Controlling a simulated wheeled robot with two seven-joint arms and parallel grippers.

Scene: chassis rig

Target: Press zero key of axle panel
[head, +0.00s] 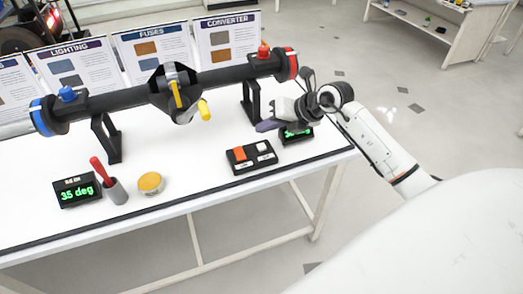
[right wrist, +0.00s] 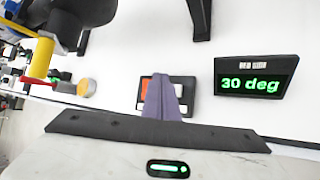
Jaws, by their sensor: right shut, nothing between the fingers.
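The axle panel (head: 236,167) is a small black box near the front edge of the white table. It has a large orange key (head: 239,154), a white key (head: 263,147) and small pale labels too small to read, so I cannot tell which key is zero. My right gripper (head: 266,127) is shut and empty, its purple fingers above and behind the panel in the head view, apart from it. In the right wrist view the shut fingers (right wrist: 162,98) cover the middle of the panel; an orange part (right wrist: 145,88) shows to their left. My left gripper is not in view.
A black axle (head: 220,75) on stands (head: 106,140) spans the table. A display reading 30 deg (right wrist: 256,86) stands beside the panel, partly hidden by my right gripper in the head view. Another display (head: 77,191) reads 35 deg, near a red-handled tool (head: 97,170) and yellow tin (head: 150,183).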

